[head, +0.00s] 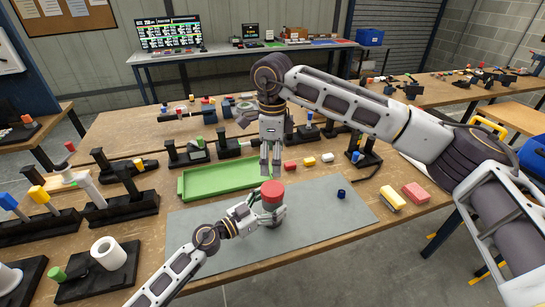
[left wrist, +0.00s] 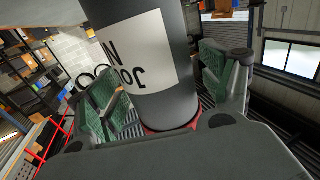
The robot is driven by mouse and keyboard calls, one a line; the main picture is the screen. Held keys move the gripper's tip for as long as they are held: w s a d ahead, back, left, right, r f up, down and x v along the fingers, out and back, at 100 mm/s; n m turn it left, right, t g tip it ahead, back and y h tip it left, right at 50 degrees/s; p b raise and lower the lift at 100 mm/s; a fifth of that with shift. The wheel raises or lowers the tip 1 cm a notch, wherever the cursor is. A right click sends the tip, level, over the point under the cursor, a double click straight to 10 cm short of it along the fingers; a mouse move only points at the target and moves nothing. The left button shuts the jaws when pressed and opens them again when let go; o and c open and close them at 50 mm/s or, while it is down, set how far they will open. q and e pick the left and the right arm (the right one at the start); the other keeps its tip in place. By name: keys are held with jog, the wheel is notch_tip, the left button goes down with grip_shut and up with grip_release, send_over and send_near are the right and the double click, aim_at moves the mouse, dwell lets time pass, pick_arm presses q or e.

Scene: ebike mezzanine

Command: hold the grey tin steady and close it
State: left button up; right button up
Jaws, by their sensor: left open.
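The grey tin (head: 271,218) stands upright on the grey mat (head: 335,215), with a red lid (head: 272,189) on its top. I cannot tell whether the lid is fully seated. In the left wrist view the tin (left wrist: 180,80) shows a white label with dark letters, and a red rim shows at its lower end. My left gripper (head: 267,212) is open, with its fingers on either side of the tin; contact is unclear. My right gripper (head: 270,172) points down above and behind the lid, with its two fingers apart and nothing between them.
A green tray (head: 222,179) lies just behind the mat. A small dark blue ring-like piece (head: 341,194) is on the mat's right. A yellow sponge (head: 393,199) and a pink block (head: 415,193) lie farther right. Black fixtures (head: 122,208) crowd the left.

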pick_arm(q)
jog(key=shift+v, duration=5.75)
jog(key=shift+s, duration=0.1)
